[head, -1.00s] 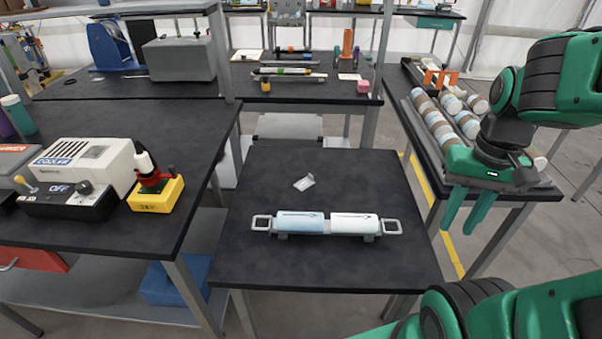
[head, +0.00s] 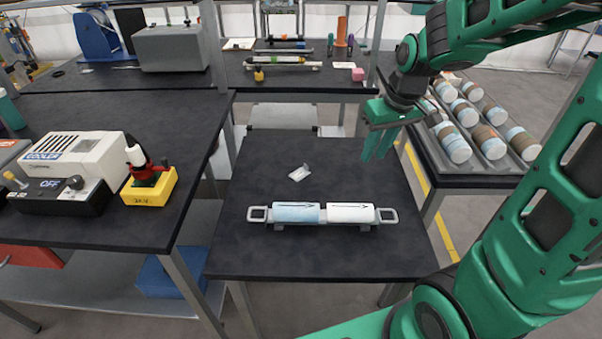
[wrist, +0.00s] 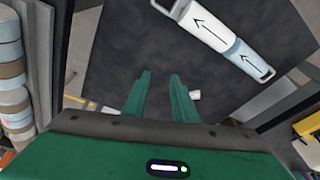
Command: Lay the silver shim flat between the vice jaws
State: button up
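The shim appears to be the small silvery-white bent piece (head: 299,172) on the small black table (head: 240,245). A pale piece (wrist: 195,95) beside the right finger in the wrist view looks like the same thing. My gripper (head: 375,158) is open and empty above the table's right side, fingers pointing down, to the right of the piece and apart from it. The gap between its fingers (wrist: 160,75) shows in the wrist view. I cannot make out vice jaws for certain.
A two-handled cylinder (head: 322,213), light blue and white with arrows, lies across the small table in front of the piece. A tray of striped cans (head: 470,115) stands to the right. The left bench holds a white-and-black unit (head: 75,160) and a yellow-based item (head: 150,187).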

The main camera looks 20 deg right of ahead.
jog(key=w+a+f+n+t+y, duration=0.1)
jog(key=w+a+f+n, duration=0.3)
jog(key=w+a, duration=0.7)
send_near(300, 172)
jog(key=shift+w+d+n, duration=0.15)
jog(key=shift+w+d, duration=0.15)
jog(key=shift+d, duration=0.2)
jog(key=shift+w+d+n, duration=0.15)
jog(key=shift+w+d, duration=0.2)
jog(key=shift+d, duration=0.15)
jog(key=shift+x, duration=3.1)
jog(key=shift+s, duration=0.1)
grip_shut()
